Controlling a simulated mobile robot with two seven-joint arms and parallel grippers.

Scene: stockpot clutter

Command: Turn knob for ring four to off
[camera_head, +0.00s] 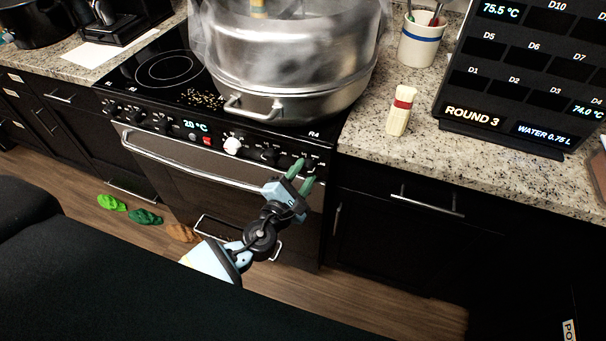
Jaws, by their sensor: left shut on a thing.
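The stove (185,160) has a row of knobs along its front panel. The rightmost black knob (310,160), below the R4 mark, is mostly hidden by green fingertips. My left gripper (303,173) reaches up from below with its two green fingers at that knob and is shut on it. The knob's pointer and exact setting cannot be read. A black knob (270,155) and a white knob (232,146) are to its left. My right gripper is not in view.
A large steaming steel stockpot (290,75) covers the right side of the cooktop (165,70). An oven handle (190,165) runs below the knobs.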

